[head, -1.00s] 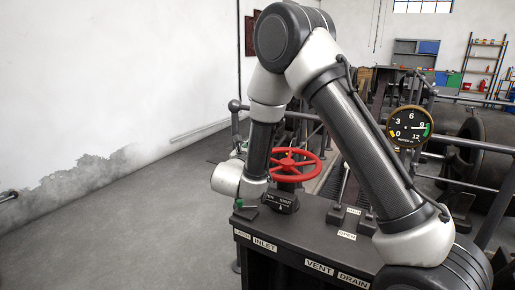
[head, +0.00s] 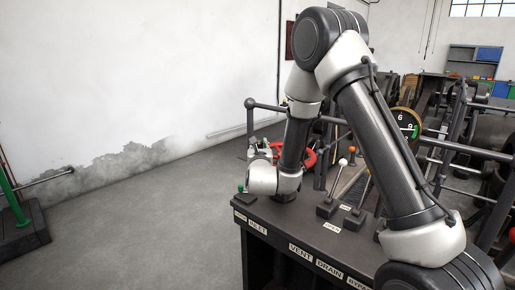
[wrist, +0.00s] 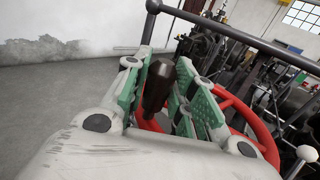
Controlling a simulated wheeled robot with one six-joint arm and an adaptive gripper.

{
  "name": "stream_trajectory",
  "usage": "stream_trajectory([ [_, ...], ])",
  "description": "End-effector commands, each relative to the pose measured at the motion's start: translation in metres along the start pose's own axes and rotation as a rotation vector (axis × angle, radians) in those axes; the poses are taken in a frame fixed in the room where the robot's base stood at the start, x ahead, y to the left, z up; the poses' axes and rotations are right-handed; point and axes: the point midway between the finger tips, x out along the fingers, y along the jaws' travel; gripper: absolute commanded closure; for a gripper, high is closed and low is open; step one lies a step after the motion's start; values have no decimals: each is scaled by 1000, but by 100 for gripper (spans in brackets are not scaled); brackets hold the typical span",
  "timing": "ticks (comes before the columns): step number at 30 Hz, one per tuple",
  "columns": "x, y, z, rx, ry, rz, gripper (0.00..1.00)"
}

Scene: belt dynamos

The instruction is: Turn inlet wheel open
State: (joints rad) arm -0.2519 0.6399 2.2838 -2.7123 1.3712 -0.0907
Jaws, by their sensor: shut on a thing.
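The red inlet wheel (head: 311,158) stands on the dark console, mostly hidden behind my arm in the head view. In the wrist view its red rim (wrist: 262,128) curves to the right of and below my gripper. A dark brown handle (wrist: 157,84) stands up at the wheel. My gripper (wrist: 160,90) is shut on this handle, with a green-padded finger on each side. In the head view my gripper (head: 261,149) is small and partly hidden behind my wrist, on the wheel's left side.
The console (head: 285,225) carries labels including INLET, VENT and DRAIN. A white-knobbed lever (head: 343,162) and an orange-knobbed lever (head: 351,150) stand right of the wheel. A gauge (head: 405,122) is partly hidden by my arm. A pipe railing runs behind. The floor at left is open.

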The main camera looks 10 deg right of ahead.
Motion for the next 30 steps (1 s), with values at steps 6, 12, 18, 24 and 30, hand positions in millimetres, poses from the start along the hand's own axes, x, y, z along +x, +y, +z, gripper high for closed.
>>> stream_trajectory([
  [6, 1, -6, 1, 1, -3, 19, 100],
  [12, 1, -7, 1, 2, -3, 21, 100],
  [18, 1, -8, 2, 2, -4, 19, 100],
  [24, 1, -6, 1, 1, -3, 23, 52],
  [30, 0, -5, 1, 1, -2, 27, 52],
])
